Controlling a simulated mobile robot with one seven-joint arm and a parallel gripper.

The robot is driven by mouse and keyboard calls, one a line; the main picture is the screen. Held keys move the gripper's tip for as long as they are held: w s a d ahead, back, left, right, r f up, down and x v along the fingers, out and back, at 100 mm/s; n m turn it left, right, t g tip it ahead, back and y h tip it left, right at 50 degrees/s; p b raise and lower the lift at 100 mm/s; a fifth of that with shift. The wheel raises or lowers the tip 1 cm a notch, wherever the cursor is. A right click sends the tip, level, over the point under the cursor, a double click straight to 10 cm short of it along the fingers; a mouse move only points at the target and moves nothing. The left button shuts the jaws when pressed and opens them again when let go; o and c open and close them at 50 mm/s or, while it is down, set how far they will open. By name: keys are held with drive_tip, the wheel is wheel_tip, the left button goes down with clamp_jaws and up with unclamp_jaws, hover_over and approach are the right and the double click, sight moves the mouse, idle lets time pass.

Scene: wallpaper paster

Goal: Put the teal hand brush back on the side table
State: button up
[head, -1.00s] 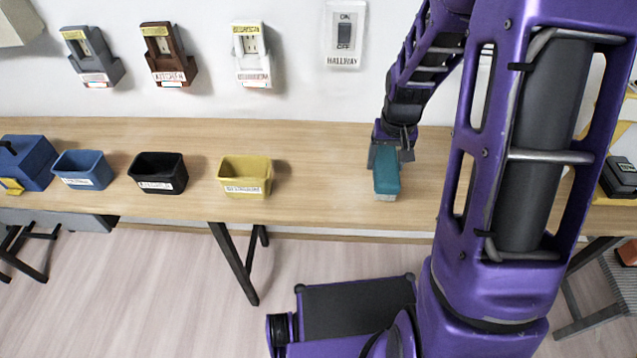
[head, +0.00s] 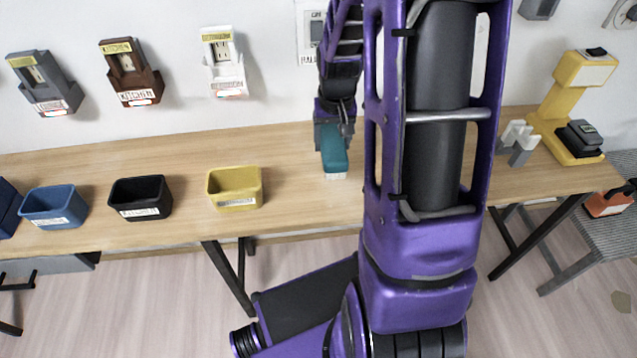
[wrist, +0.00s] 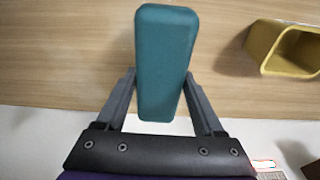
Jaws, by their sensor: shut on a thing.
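The teal hand brush (head: 335,155) has a teal block-like body with a pale underside. My gripper (head: 334,128) is shut on it, and the brush hangs over the long wooden table in the head view. The wrist view shows the brush (wrist: 165,60) between the two fingers of my gripper (wrist: 165,100). I cannot tell whether its underside touches the table top. At the right, a grey ribbed surface (head: 612,205) on legs looks like the side table; an orange-and-black item (head: 607,203) is on its left edge.
Yellow (head: 235,188), black (head: 140,198) and blue (head: 54,206) bins stand on the wooden table (head: 290,165) to the left. A yellow stand (head: 570,105) and white-grey blocks (head: 517,142) are at its right. My arm hides part of the table. Labelled holders hang on the wall.

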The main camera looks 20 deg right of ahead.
idle(0.3)
wheel_tip(320, 180, down, 10)
drive_tip(key=shift+r+b, duration=0.25)
drive_tip(key=shift+b, duration=0.15)
drive_tip(key=shift+f, duration=0.3)
drive_tip(key=o, duration=1.4)
drive_tip(key=s+r, duration=0.1)
drive_tip(key=r, duration=0.4)
drive_tip(key=s+r+p, duration=0.1)
drive_tip(key=r, duration=1.1)
drive_tip(key=shift+s+a+r, duration=0.2)
drive_tip(key=shift+s+a, duration=0.1)
drive_tip(key=shift+s, duration=0.1)
